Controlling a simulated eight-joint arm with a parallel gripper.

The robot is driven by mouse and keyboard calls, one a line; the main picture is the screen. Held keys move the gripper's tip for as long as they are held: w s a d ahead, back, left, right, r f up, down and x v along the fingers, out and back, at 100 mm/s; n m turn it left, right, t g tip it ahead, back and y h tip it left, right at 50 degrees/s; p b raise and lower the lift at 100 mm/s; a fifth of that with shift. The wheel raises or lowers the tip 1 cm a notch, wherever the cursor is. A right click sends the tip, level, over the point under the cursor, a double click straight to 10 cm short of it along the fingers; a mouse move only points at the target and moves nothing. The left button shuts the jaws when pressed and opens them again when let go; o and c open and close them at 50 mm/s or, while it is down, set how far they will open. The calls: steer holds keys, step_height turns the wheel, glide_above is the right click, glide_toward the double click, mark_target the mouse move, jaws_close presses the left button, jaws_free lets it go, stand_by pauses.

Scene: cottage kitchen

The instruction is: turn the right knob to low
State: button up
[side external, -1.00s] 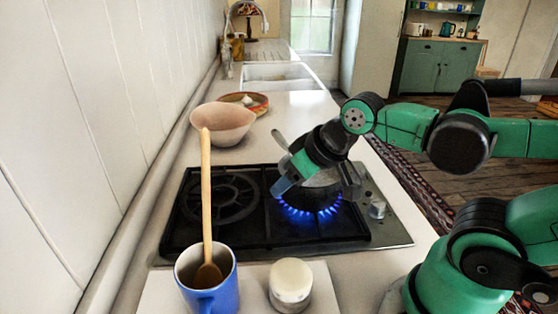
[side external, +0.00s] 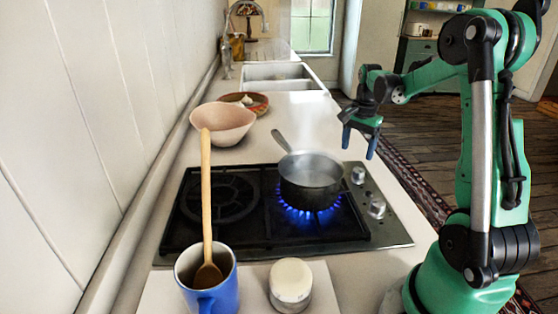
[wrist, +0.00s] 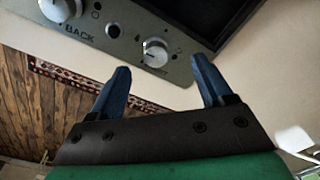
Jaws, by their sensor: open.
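The hob's control strip (side external: 394,228) has two knobs along its right edge in the side view. The right knob (side external: 357,175) is the farther one there. In the wrist view the right knob (wrist: 155,51) is silver and lies just beyond the space between my fingertips; its setting is too small to read. The left knob (side external: 377,208) also shows at the wrist view's top edge (wrist: 60,8), near the word BACK. My gripper (side external: 359,152) is open and empty, pointing down above the strip's far end, apart from the right knob. It also shows in the wrist view (wrist: 160,66).
A dark pot (side external: 311,182) sits over a lit blue flame, its handle pointing to the back left. A blue mug (side external: 212,292) with a wooden spoon and a white-lidded jar (side external: 291,284) stand in front. A pink bowl (side external: 222,120) is behind the hob.

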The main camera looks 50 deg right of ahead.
mark_target(359, 170)
steer(key=shift+s+d+f+m, duration=0.4)
steer(key=shift+d+f+m, duration=0.1)
steer(key=shift+d+f, duration=0.15)
steer(key=shift+f, duration=2.6)
jaws_close()
